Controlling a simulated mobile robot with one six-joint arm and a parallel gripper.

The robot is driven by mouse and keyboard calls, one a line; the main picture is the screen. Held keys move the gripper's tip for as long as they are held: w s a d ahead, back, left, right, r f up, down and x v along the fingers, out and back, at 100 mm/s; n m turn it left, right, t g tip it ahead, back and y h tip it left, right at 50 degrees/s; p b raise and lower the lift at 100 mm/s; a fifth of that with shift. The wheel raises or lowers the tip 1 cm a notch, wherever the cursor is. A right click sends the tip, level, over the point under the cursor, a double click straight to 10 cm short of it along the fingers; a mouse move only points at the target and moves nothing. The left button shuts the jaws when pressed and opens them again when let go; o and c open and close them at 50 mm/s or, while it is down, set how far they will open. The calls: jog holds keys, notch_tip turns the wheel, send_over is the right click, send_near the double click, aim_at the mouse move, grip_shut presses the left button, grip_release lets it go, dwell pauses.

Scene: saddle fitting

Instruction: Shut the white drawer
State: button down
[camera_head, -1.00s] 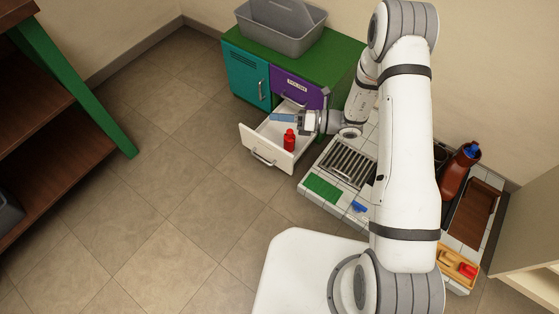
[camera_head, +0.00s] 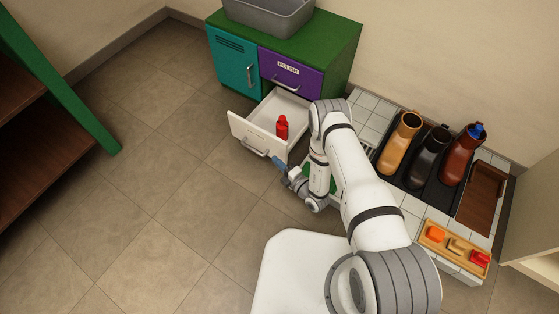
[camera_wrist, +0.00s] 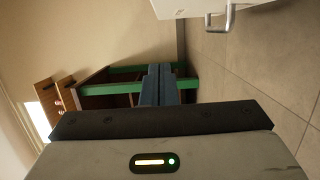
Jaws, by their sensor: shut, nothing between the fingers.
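The white drawer (camera_head: 240,128) stands pulled out from the cabinet, below the purple front. A red bottle (camera_head: 282,128) stands inside it. Its metal handle (camera_head: 254,149) is on the front panel. My gripper (camera_head: 278,162) is outside the drawer, just before the right end of its front, near the handle; I cannot tell whether it touches. In the wrist view the blue fingers (camera_wrist: 160,84) are together and empty. The drawer front (camera_wrist: 190,7) and its handle (camera_wrist: 230,20) show at the top of that view, off to one side of the fingers.
The cabinet has a teal door (camera_head: 234,72), a purple drawer (camera_head: 290,75) and a grey bin (camera_head: 270,16) on its green top. To the right, a tiled bench holds several boots (camera_head: 398,142) and a wooden tray (camera_head: 455,252) of brushes. Floor (camera_head: 150,170) at the left is clear.

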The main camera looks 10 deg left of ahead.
jog(key=w+a+b, duration=0.3)
jog(key=w+a, duration=0.1)
jog(key=w, duration=0.4)
jog(key=shift+a, duration=0.2)
jog(key=shift+w+b, duration=0.1)
jog(key=shift+b, duration=0.2)
